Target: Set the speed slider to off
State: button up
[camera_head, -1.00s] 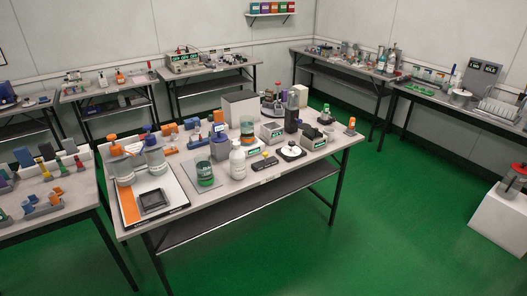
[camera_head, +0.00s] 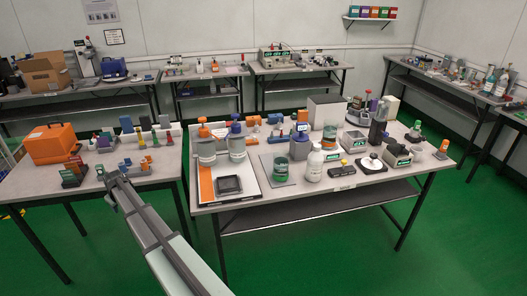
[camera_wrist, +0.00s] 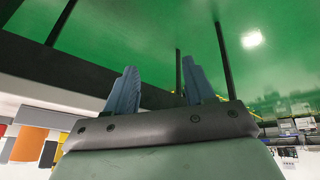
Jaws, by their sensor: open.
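I cannot make out the speed slider or its setting in either view; the devices are too small to tell. Small coloured devices (camera_head: 74,172) stand on the left table (camera_head: 150,172), with more upright ones farther back. My gripper (camera_head: 101,169) shows at the end of my arm near the front edge of the left table in the head view. In the wrist view my gripper (camera_wrist: 160,84) has two blue-grey fingers spread apart with nothing between them. Green floor and dark table legs show beyond them.
An orange case (camera_head: 52,144) sits on the left table. The centre table holds large pump bottles (camera_head: 207,150), a white bottle (camera_head: 314,163), a black-and-yellow device (camera_head: 347,171) and several instruments. A gap of green floor separates the two tables at the front.

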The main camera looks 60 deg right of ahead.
jog(key=w+d+r+n+h, duration=0.2)
jog(key=w+d+r+h, duration=0.15)
jog(key=d+r, duration=1)
jog(key=s+d+r+n+g+h, duration=0.1)
jog(key=s+d+r+g+h, duration=0.1)
jog(key=s+d+r, duration=0.65)
jog(key=s+d+r+n+g+h, duration=0.1)
jog(key=s+d+r+g+h, duration=0.3)
jog(key=d, duration=0.7)
jog(key=s+d+r+n+g+y, duration=0.15)
jog(key=s+d+r, duration=0.25)
jog(key=d+r, duration=0.45)
jog(key=s+d+f+m+g+y, duration=0.1)
jog(key=s+d+f+m+y, duration=0.15)
jog(key=s+d, duration=0.85)
jog(key=s+d+f+m+g+y, duration=0.1)
jog(key=s+d+f+g, duration=0.15)
jog(key=s+d, duration=0.9)
jog(key=s+d+f+m+t+y, duration=0.1)
jog(key=s+f+m+y, duration=0.15)
jog(key=s, duration=1.35)
jog(key=s+d+f+m+y, duration=0.1)
jog(key=s+f+y, duration=0.25)
jog(key=s, duration=1.25)
jog(key=shift+n, duration=0.25)
jog(key=x, duration=1.3)
jog(key=shift+d+f, duration=0.35)
